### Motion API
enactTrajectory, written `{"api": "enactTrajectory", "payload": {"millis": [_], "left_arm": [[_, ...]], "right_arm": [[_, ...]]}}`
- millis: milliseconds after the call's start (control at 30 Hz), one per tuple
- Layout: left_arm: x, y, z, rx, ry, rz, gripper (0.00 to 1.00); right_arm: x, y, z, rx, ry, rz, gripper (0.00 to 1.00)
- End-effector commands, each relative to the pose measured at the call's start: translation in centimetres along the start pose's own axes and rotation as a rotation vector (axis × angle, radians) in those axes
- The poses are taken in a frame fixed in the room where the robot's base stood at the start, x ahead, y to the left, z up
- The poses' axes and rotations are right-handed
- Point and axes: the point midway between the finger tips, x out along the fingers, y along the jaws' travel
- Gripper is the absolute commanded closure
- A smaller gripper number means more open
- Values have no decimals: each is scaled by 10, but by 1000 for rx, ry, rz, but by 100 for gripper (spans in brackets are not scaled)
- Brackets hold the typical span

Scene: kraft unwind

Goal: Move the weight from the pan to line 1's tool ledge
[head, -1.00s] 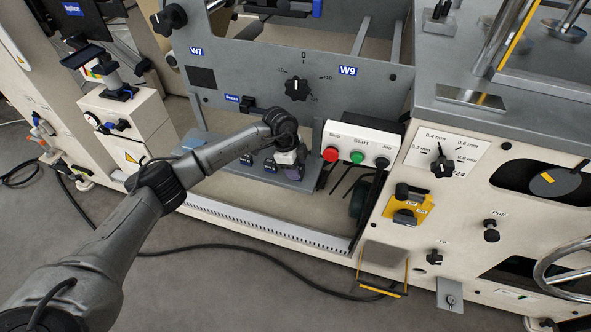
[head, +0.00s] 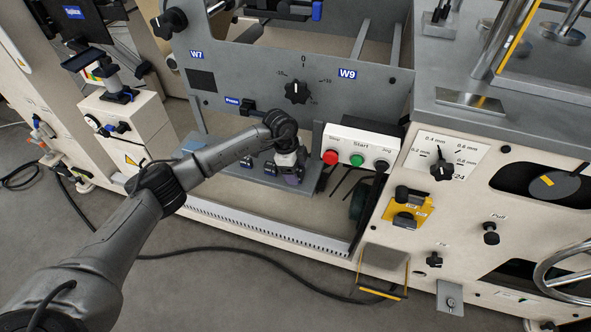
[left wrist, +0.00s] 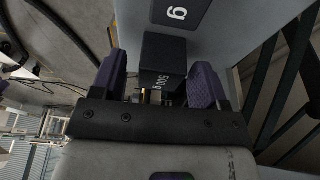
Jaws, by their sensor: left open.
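My left gripper (head: 290,176) is low over the right end of a grey shelf (head: 232,172) under the W7/W9 panel. In the left wrist view the open gripper (left wrist: 160,92) has its two purple fingers on either side of a black block marked 500 g (left wrist: 165,58), the weight. I cannot tell whether the fingers touch it. Small dark blocks with blue labels (head: 268,166) stand on the shelf left of the gripper. I cannot tell which surface is the pan or line 1's tool ledge. My right gripper is out of view.
A white button box (head: 358,147) with red, green and black buttons is close right of the gripper. The grey panel with a black dial (head: 297,92) rises behind it. A toothed rail (head: 265,232) runs in front, and a black cable (head: 250,262) lies on the floor.

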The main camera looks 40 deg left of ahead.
Motion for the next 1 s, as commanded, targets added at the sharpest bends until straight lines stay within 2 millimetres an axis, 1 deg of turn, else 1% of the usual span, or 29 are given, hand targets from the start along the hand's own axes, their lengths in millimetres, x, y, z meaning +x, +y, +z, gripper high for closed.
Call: {"api": "enactTrajectory", "payload": {"millis": [167, 400, 533, 667, 1000], "left_arm": [[-17, 0, -1, 0, 0, -2, 32], [-53, 0, -1, 0, 0, -2, 32], [-70, 0, -1, 0, 0, -2, 32], [-76, 0, 0, 0, 0, 0, 32], [-76, 0, 0, 0, 0, 0, 32]], "right_arm": [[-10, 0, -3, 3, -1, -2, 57], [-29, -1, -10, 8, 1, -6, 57], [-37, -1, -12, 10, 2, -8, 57], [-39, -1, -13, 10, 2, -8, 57], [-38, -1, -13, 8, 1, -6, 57]]}}
